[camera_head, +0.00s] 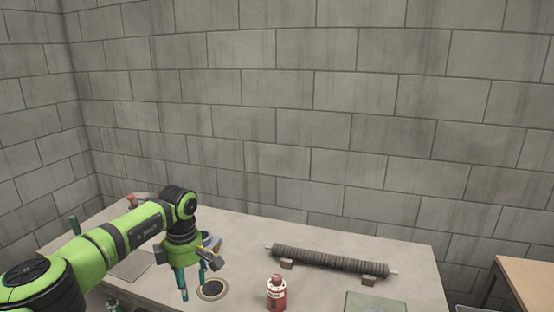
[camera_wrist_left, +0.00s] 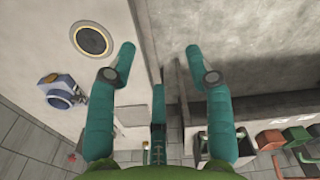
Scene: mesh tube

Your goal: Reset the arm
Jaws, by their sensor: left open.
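My left arm, green and black, comes in from the left in the head view. Its gripper (camera_head: 192,283) points down over the left part of the grey table (camera_head: 345,233), just left of a round dark inset with a pale ring (camera_head: 212,290). The teal fingers are apart with nothing between them. In the left wrist view the open gripper (camera_wrist_left: 160,54) also shows empty, with the ringed inset (camera_wrist_left: 91,40) to the upper left of the fingers. The table's edge runs between the fingertips there. My right gripper is not in view.
A ribbed grey mesh tube (camera_head: 325,261) rests on two small blocks. A red bottle (camera_head: 276,296) stands at the front, left of a grey-green flat box (camera_head: 375,303). A blue device (camera_wrist_left: 60,92) sits near the inset. A wooden table (camera_head: 527,278) stands right. A block wall closes the back.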

